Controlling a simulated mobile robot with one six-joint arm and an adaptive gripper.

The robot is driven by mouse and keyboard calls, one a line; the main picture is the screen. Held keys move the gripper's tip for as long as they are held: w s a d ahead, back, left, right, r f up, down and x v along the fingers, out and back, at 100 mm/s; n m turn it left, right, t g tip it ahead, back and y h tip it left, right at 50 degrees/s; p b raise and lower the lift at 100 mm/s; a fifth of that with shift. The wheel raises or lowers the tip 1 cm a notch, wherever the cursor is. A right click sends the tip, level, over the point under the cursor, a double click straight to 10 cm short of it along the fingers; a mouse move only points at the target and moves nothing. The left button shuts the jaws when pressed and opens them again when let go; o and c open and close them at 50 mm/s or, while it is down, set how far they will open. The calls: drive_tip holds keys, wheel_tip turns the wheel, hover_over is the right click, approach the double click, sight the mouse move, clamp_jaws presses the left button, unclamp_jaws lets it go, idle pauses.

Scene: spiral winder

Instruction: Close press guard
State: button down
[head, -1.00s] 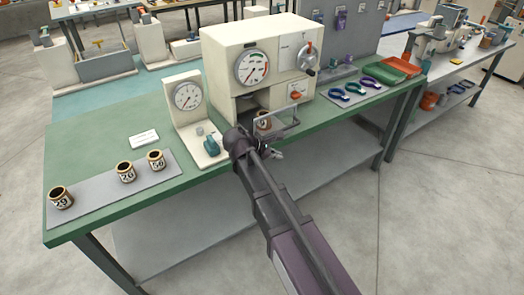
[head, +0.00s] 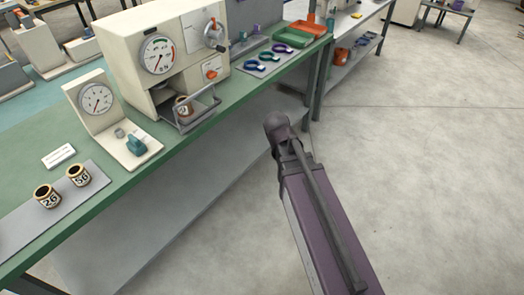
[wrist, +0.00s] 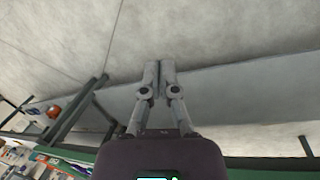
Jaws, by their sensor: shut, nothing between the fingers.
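The press (head: 150,35) is a cream box with a round gauge, standing on the green bench. Its guard (head: 212,99) is a grey barred frame that juts out from the front of the low opening, so it stands open. A labelled brass-coloured cup (head: 183,105) sits in the opening behind the guard. In the wrist view my gripper (wrist: 158,68) has its two grey fingers together, with nothing between them. It hangs over the floor and lower shelf, apart from the guard. In the head view my arm hides the fingers.
A smaller gauge stand (head: 98,95) with a teal lever is left of the press. Cups stand on a grey mat (head: 50,222) at the front left. Coloured rings lie on a mat (head: 262,60) right of the press. Open floor (head: 430,160) lies to the right.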

drive_tip(key=s+d+m+y, duration=0.2)
drive_tip(key=s+d+m, duration=0.2)
drive_tip(key=d+m, duration=0.1)
drive_tip(key=shift+s+d+f+m+g+y, duration=0.25)
drive_tip(key=shift+s+d+m+g+y, duration=0.1)
drive_tip(key=shift+d+m, duration=0.1)
